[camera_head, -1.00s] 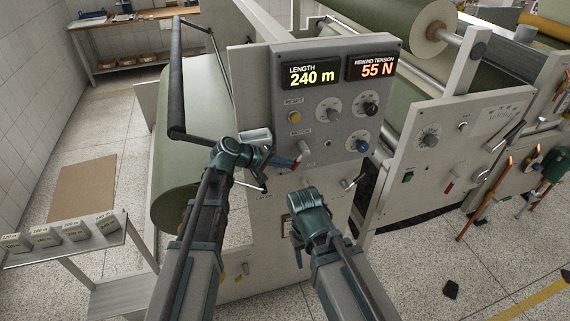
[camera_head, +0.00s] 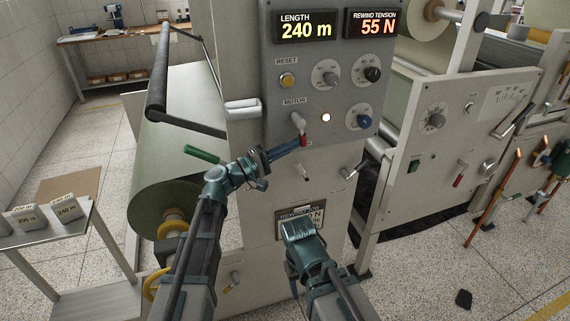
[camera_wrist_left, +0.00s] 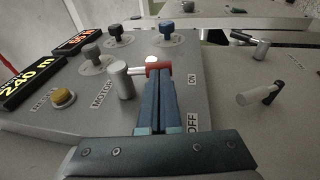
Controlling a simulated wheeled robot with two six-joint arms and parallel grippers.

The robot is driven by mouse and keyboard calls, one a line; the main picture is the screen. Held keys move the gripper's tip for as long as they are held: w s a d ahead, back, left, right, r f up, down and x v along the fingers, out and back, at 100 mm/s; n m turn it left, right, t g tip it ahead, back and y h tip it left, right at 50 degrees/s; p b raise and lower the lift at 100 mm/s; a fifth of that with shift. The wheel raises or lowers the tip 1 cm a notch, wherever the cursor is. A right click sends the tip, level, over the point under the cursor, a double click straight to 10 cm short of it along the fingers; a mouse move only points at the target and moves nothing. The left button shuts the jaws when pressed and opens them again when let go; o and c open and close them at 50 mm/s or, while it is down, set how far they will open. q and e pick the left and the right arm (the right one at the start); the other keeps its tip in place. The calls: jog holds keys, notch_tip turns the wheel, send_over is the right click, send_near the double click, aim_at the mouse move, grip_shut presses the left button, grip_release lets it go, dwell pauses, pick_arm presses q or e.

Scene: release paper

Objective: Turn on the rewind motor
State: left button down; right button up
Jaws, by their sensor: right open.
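The motor switch (camera_head: 298,122) is a grey knob with a red-tipped lever on the grey control panel (camera_head: 283,100), under the MOTOR label. A round lamp (camera_head: 326,117) beside it glows. My left gripper (camera_head: 298,143) is shut, its fingertips at the lever's red tip. In the left wrist view, the red tip (camera_wrist_left: 158,68) lies across the ends of the closed fingers (camera_wrist_left: 160,82), nearer the ON label (camera_wrist_left: 193,80) than the OFF label (camera_wrist_left: 193,123). The fingertips seem to touch it. My right gripper (camera_head: 300,232) is open and empty, low in front of the machine.
The displays read LENGTH 240 m (camera_head: 305,25) and REWIND TENSION 55 N (camera_head: 371,23). A yellow reset button (camera_head: 287,80), several dials and a blue knob (camera_head: 364,121) sit close by. A large green roll (camera_head: 165,160) and a black bar (camera_head: 159,75) stand left.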

pick_arm(q)
jog(key=d+b, duration=0.1)
jog(key=d+t+h+b, duration=0.1)
jog(key=w+d+h+b, duration=0.1)
jog(key=shift+f+n+t, duration=0.25)
jog(key=shift+n+t, duration=0.05)
jog(key=shift+t, duration=0.1)
pick_arm(e)
notch_tip(320, 180, down, 5)
jog(key=shift+f, duration=0.1)
jog(key=shift+a, duration=0.1)
pick_arm(q)
jog(key=shift+s+f+b, duration=0.1)
jog(key=shift+f+b, duration=0.2)
jog(key=shift+b, duration=0.2)
jog(key=b, duration=0.7)
send_near(302, 147)
notch_tip(302, 147, down, 4)
jog(key=s+a, duration=0.2)
jog(key=shift+w+a+r, duration=0.15)
jog(key=shift+w+a, duration=0.1)
pick_arm(e)
notch_tip(302, 147, down, 8)
jog(key=a, duration=0.1)
